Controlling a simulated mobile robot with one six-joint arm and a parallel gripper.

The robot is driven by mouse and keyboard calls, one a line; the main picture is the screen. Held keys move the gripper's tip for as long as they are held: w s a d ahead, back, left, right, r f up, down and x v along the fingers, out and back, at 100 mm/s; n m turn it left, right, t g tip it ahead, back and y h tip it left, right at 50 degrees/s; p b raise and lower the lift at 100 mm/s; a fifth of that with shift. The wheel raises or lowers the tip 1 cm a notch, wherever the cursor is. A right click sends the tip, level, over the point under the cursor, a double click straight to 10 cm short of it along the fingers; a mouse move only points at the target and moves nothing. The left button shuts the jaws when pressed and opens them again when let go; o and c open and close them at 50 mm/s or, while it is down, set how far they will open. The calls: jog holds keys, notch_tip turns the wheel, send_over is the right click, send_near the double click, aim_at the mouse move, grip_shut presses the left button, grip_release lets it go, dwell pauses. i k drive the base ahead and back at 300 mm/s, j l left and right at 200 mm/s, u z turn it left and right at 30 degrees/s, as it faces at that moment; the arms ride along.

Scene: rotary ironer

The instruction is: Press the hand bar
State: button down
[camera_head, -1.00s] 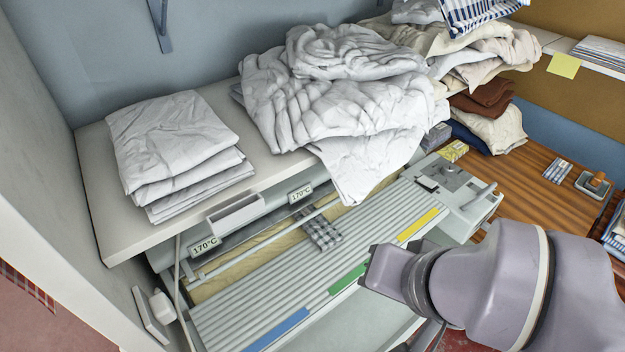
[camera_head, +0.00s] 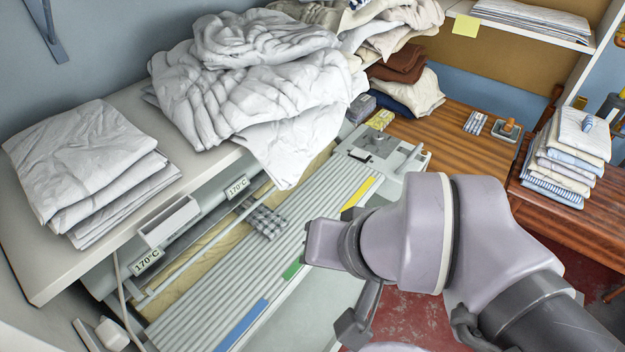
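The rotary ironer (camera_head: 225,265) stands at lower left, with a ribbed grey top carrying blue, green and yellow strips along its front edge. A thin pale bar (camera_head: 205,247) runs lengthwise in front of the cream padded roller (camera_head: 190,268); it looks like the hand bar. My gripper (camera_head: 357,322) shows only in part, as dark pieces below my mauve wrist, in front of the ironer's front edge and apart from the bar. The wrist hides the rest, so its opening does not show.
A shelf (camera_head: 40,280) above the ironer holds folded white sheets (camera_head: 85,165) and a large crumpled linen heap (camera_head: 255,85). A wooden table (camera_head: 440,140) is behind. Stacked folded linen (camera_head: 565,155) stands at right. Red floor (camera_head: 420,315) is open below my arm.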

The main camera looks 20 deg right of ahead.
aim_at(412, 154)
jog(key=i+l+z, duration=0.15)
jog(key=z, duration=0.2)
jog(key=i+l+z, duration=0.15)
jog(key=z, duration=0.2)
jog(key=i+l+z, duration=0.1)
jog(key=z, duration=0.25)
jog(key=i, duration=0.1)
